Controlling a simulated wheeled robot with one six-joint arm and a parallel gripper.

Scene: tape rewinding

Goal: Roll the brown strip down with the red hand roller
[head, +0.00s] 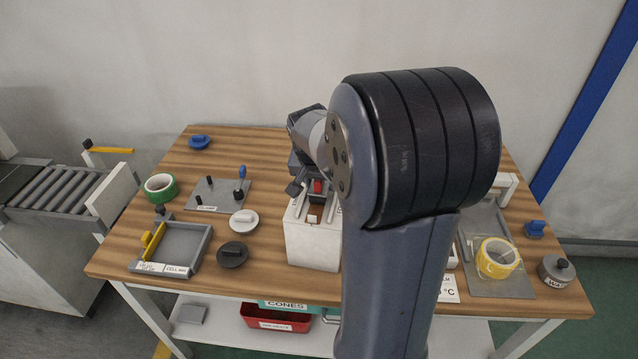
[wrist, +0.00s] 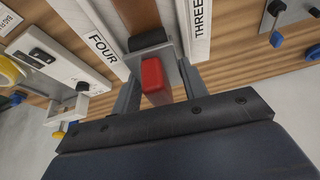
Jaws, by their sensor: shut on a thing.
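My gripper (wrist: 158,82) is shut on the red hand roller (wrist: 154,80), with a finger on each side of its red handle. The roller's dark cylinder (wrist: 148,41) lies across the brown strip (wrist: 137,14) in the wrist view; I cannot tell if it presses on it. The strip runs between two white rails, marked FOUR (wrist: 97,45) and THREE (wrist: 199,28). In the head view the red handle (head: 317,186) shows above the white block (head: 312,246), and a short piece of the brown strip (head: 315,216) shows on its top. My arm hides the block's right side.
Left of the block are a pale disc (head: 244,222), a dark disc (head: 233,254), a grey plate with a blue-handled peg (head: 215,196), a grey tray (head: 172,250) and green tape (head: 160,187). Yellow tape (head: 497,258) and a grey weight (head: 556,270) stand at the right.

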